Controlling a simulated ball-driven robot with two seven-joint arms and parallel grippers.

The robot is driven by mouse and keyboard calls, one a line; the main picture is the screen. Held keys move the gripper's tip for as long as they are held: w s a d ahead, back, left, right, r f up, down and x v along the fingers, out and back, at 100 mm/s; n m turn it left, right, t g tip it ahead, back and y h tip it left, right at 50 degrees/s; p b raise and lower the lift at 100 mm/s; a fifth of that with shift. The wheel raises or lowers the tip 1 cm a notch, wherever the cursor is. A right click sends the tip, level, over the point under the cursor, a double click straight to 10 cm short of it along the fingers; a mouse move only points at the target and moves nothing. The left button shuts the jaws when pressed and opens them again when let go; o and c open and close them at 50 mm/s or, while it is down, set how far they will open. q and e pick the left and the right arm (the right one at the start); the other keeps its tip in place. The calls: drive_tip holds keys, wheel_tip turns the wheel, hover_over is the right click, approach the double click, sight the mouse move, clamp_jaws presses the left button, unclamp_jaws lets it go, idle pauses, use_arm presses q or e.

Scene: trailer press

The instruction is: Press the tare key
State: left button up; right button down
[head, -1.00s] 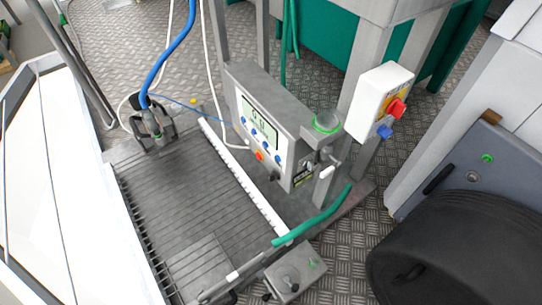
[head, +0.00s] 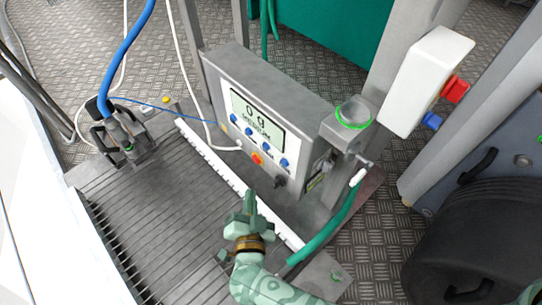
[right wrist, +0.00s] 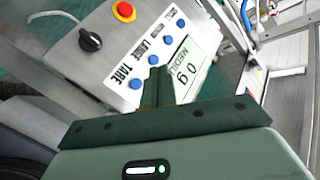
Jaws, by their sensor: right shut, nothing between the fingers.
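The scale's control box (head: 290,112) has a lit display (head: 257,118) that appears to read 0 g, with a row of blue keys below it. In the right wrist view the label TARE stands beside the blue key (right wrist: 136,83) at the black-knob end of the row. This tare key looks to be the rightmost blue key (head: 284,162) in the head view. My right gripper (head: 249,193) is shut and empty, in front of and below the panel, apparently apart from it. Its fingers (right wrist: 157,76) overlap the display edge in the wrist view. My left gripper is not in view.
A red knob (head: 257,159) and a black knob (head: 279,181) sit under the keys. A cup with a green rim (head: 353,114) is at the box's right end. A blue hose (head: 124,55) runs to a grey fitting on the slatted platform (head: 150,215). A white switch box (head: 425,80) stands right.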

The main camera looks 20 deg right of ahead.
sight(284, 163)
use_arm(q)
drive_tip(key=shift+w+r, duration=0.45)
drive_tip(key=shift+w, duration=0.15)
use_arm(e)
drive_tip(key=shift+w+m+h, duration=0.4)
drive_tip(key=shift+w+m, duration=0.1)
drive_tip(key=shift+w, duration=0.05)
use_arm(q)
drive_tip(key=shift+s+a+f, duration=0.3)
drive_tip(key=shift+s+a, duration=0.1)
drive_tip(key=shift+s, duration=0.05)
use_arm(e)
drive_tip(key=w+d, duration=0.3)
drive_tip(key=d, duration=0.5)
drive_tip(key=shift+w, duration=0.15)
drive_tip(key=shift+d, duration=0.1)
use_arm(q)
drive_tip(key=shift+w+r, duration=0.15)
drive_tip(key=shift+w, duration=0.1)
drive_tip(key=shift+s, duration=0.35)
